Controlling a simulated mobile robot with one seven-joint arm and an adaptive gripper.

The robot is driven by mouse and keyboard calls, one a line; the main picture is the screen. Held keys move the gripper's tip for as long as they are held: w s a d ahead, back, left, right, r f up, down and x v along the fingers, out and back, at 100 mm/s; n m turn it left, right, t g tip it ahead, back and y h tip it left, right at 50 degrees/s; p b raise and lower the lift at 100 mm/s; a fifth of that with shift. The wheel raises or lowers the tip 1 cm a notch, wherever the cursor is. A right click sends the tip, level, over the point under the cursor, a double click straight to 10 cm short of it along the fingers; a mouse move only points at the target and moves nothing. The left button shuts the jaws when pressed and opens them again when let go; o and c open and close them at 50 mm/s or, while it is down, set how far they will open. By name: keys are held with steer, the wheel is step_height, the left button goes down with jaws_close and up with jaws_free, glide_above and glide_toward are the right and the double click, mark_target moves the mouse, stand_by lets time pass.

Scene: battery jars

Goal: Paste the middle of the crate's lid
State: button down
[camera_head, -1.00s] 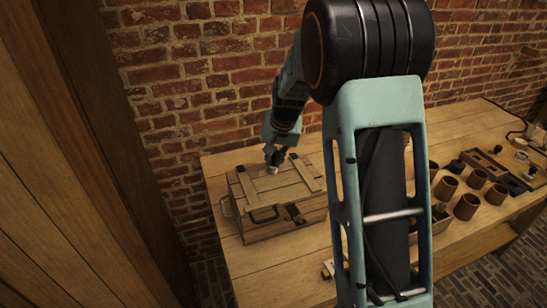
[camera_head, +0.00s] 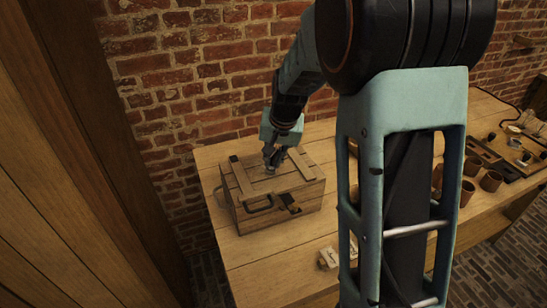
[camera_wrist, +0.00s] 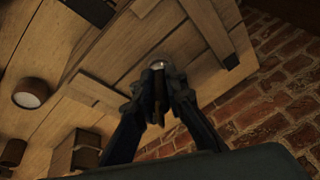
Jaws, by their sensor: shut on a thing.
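The wooden crate (camera_head: 290,205) stands on the bench against the brick wall. Its planked lid (camera_head: 255,183) is closed and has two raised cross slats. My gripper (camera_head: 271,163) is over the middle of the lid, between the slats. In the wrist view my gripper (camera_wrist: 158,88) is shut on a slim brown thing (camera_wrist: 157,98), perhaps a brush handle. A pale round patch or tip (camera_wrist: 155,66) shows just beyond the fingertips, at the lid. I cannot tell whether the held thing touches the lid.
Several brown pots (camera_head: 490,181) stand on the right of the bench, beside a tray (camera_head: 508,168). A small pale block (camera_head: 328,257) lies in front of the crate. The wrist view shows a round jar with a pale top (camera_wrist: 31,92). Bench front left is clear.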

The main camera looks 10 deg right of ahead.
steer(key=shift+a, duration=0.75)
steer(key=shift+w+a+p, duration=0.2)
steer(key=shift+w+p, duration=0.1)
steer(key=shift+w, duration=0.8)
steer(key=shift+w+a+p, duration=0.25)
steer(key=shift+w+p, duration=0.05)
steer(key=shift+w, duration=0.85)
steer(key=shift+w+a+p, duration=0.2)
steer(key=shift+w+p, duration=0.1)
steer(key=shift+w, duration=0.8)
steer(key=shift+r, duration=0.2)
steer(key=shift+r+p, duration=1.85)
steer(key=shift+r, duration=1.05)
step_height(320, 180, up, 3)
steer(key=shift+p, duration=1)
